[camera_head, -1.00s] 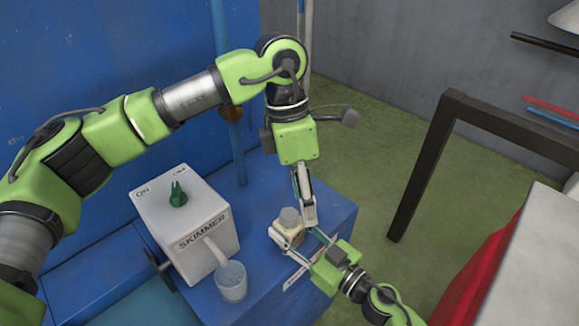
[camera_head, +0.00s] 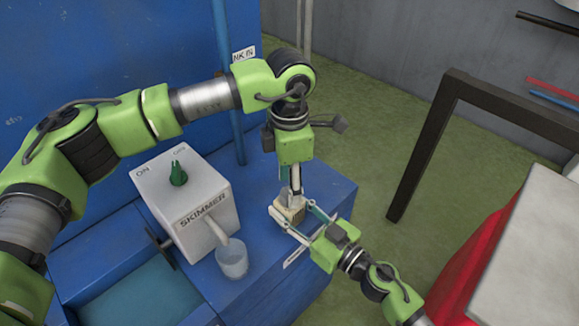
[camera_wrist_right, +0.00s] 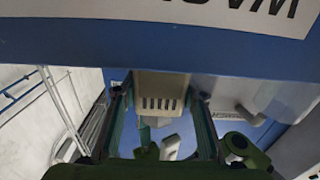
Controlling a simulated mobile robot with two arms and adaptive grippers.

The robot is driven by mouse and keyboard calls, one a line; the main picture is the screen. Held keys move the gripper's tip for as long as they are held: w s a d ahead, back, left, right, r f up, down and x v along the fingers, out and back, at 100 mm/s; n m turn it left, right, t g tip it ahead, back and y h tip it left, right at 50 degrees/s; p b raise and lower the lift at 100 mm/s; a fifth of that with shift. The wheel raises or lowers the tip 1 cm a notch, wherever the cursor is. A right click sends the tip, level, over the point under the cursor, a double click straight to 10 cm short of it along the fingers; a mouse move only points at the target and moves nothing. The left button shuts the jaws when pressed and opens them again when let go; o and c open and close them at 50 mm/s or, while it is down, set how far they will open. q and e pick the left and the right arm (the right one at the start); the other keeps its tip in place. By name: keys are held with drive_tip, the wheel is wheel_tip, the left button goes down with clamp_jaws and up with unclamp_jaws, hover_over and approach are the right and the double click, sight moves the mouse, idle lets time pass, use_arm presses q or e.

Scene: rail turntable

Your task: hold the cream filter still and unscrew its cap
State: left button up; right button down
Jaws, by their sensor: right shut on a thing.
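The cream filter (camera_head: 286,217) is a small block near the right end of the blue bench. My right gripper (camera_head: 291,208) reaches in from the lower right and is shut on the filter's body, one finger on each side. In the right wrist view the slotted filter body (camera_wrist_right: 160,92) sits between the two fingers (camera_wrist_right: 161,118). My left gripper (camera_head: 294,194) points down from above, its fingertips at the top of the filter. They hide the cap, and I cannot tell whether they are shut on it.
A white SKIMMER box (camera_head: 188,200) with a green knob stands to the left on the blue bench (camera_head: 325,200). A clear cup (camera_head: 232,260) is under its spout. A dark frame (camera_head: 420,150) and a pale tabletop (camera_head: 530,240) stand at the right.

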use_arm(q)
drive_tip(key=shift+f, duration=0.8)
drive_tip(key=c, duration=1.2)
drive_tip(key=n, duration=0.5)
drive_tip(key=shift+n, duration=0.5)
drive_tip(key=n, duration=0.3)
drive_tip(key=shift+n, duration=1.5)
